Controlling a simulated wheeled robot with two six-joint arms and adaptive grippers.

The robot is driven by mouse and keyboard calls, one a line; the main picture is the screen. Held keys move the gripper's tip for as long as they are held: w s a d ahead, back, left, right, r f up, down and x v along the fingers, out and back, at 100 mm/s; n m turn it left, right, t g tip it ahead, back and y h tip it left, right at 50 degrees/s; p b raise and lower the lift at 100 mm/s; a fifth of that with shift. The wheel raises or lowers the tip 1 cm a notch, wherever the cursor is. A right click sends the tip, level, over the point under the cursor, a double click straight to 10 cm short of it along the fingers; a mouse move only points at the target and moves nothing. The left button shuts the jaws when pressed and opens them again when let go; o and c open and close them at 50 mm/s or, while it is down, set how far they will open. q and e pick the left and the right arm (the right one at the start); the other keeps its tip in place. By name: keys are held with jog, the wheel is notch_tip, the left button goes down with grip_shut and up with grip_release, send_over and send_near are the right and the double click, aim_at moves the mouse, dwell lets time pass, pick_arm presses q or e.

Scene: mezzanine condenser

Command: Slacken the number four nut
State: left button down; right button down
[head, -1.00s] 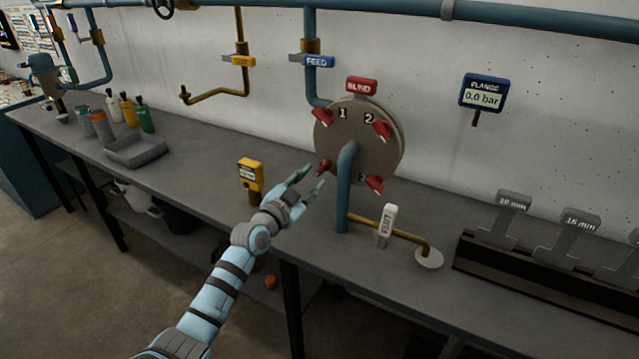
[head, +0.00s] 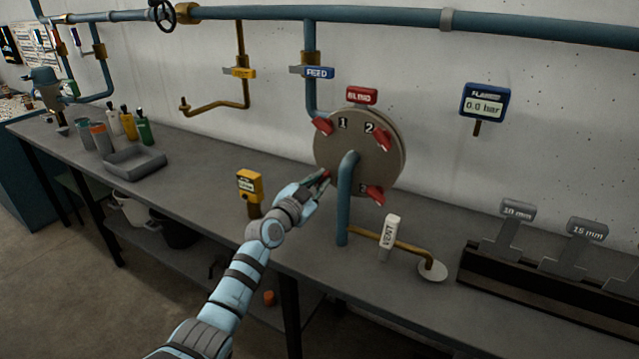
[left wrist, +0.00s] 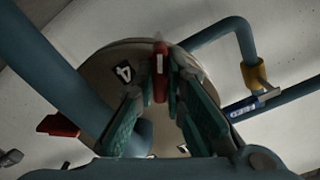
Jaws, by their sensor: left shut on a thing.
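The round blind flange (head: 382,160) stands upright on the blue pipe (head: 344,205), with red nuts around its edge and numbers beside them. The number four nut (left wrist: 160,68) is a red wing shape beside the plate marked 4 (left wrist: 123,72) in the left wrist view. My left gripper (head: 322,180) is at the lower left of the flange, its two fingers closed on this nut, which is mostly hidden in the head view. Nut 1 (head: 323,126), nut 2 (head: 383,139) and the lower-right nut (head: 375,195) are untouched. My right gripper is out of view.
The white VENT handle (head: 389,232) stands right of the pipe, and a yellow meter (head: 249,188) stands left of my wrist. A gauge (head: 484,102) reads 0.0 bar. Spanners (head: 512,235) stand in a dark rack at right.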

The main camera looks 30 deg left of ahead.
pick_arm(q)
jog(key=shift+n, duration=0.3)
jog(key=n, duration=0.8)
jog(key=n+p, duration=0.1)
jog(key=n, duration=0.3)
jog(key=shift+n, duration=0.3)
jog(key=shift+n+p, duration=0.5)
jog(key=shift+n, duration=1.6)
jog(key=c, duration=1.7)
grip_release()
jog(key=shift+o, duration=0.2)
